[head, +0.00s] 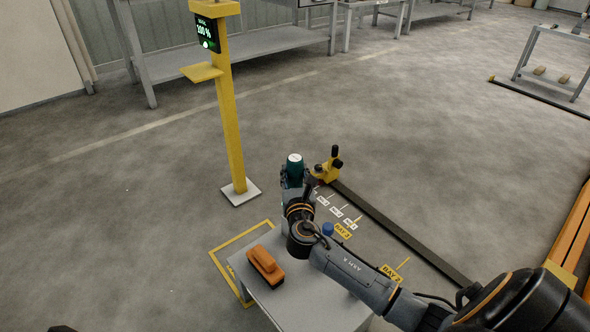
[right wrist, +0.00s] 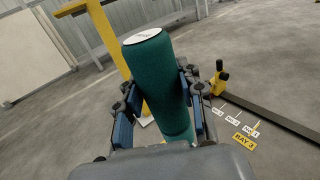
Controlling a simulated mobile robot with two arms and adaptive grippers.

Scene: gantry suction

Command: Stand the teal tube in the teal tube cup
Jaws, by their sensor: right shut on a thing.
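The teal tube (head: 294,166) has a white top end. My right gripper (head: 292,182) is shut on it and holds it roughly upright, beyond the far edge of the small grey table. In the right wrist view the tube (right wrist: 157,80) stands a little tilted between the blue-padded fingers of my right gripper (right wrist: 160,110). A lighter teal patch shows low behind the tube there; I cannot tell if it is the tube's lower end or the cup. I cannot make out the teal tube cup for sure in either view. My left gripper is not in view.
An orange block-like object (head: 265,266) lies on the grey table (head: 312,306). A blue cap (head: 327,229) shows beside my right forearm. A yellow post (head: 230,130) with a screen stands beyond. A yellow fixture (head: 328,168) ends a dark floor rail (head: 400,234). Open floor lies left.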

